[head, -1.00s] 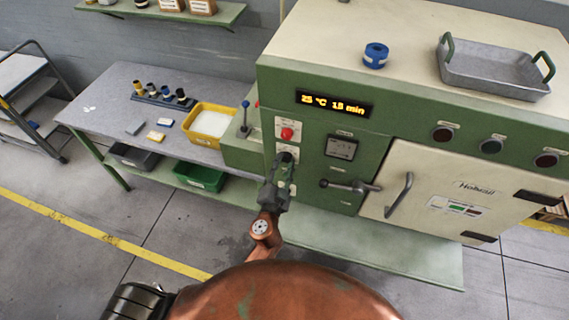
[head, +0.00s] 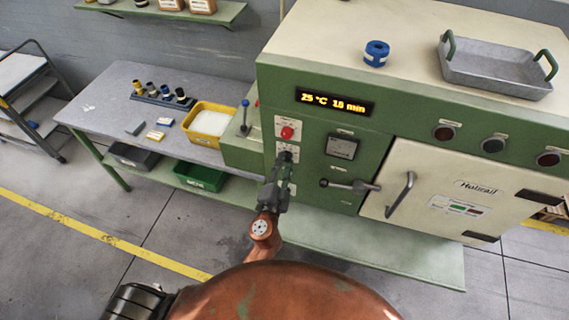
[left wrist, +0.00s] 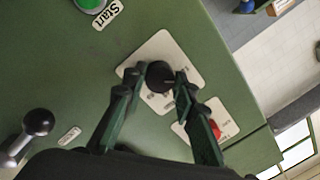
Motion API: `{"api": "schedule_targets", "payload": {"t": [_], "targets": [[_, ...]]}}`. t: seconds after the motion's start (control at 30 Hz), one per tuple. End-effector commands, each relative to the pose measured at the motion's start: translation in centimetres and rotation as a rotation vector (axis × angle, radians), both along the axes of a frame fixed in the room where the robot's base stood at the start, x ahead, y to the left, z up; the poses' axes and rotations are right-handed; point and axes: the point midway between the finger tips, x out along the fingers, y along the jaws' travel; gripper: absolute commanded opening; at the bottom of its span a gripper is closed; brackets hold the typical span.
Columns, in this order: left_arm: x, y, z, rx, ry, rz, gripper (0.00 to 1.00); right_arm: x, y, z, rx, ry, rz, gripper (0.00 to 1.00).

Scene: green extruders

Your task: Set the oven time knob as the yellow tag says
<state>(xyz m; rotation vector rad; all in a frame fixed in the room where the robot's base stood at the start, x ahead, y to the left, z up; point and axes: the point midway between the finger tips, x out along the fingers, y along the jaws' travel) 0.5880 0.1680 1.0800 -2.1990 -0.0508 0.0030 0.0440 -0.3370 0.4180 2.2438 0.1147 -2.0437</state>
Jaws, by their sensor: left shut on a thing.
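The oven (head: 430,110) is a green and cream cabinet with a lit display (head: 335,102) that appears to read 25 °C 18 min. My left gripper (head: 283,166) is at the left of the oven front, below a red button. In the left wrist view, my left gripper (left wrist: 158,82) is shut on a round black knob (left wrist: 158,74) on a white dial plate (left wrist: 160,50). The gripper hides most of the knob in the head view. My right gripper is not in view.
A red button (head: 287,132) sits just above the gripper. A door latch lever (head: 350,185) and door handle (head: 400,194) stick out to its right. A yellow tray (head: 209,123) stands on the table (head: 100,95) at left. The floor in front is clear.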

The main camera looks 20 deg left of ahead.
Motion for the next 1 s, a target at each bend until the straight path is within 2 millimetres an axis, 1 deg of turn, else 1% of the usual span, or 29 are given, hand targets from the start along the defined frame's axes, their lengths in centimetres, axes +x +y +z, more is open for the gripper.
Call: {"api": "schedule_targets", "payload": {"t": [0.2,0.5,0.73,1.0], "targets": [[-0.02,-0.03,-0.19,0.175,-0.005,-0.001,0.02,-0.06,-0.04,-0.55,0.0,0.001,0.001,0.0],[-0.03,0.03,-0.17,0.371,-0.01,-0.002,0.02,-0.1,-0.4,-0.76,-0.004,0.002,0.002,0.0],[-0.03,0.04,-0.15,0.452,-0.013,-0.002,0.02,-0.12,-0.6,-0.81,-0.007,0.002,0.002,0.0],[-0.04,0.03,-0.16,0.477,-0.013,-0.001,0.02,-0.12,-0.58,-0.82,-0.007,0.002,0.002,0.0]]}}
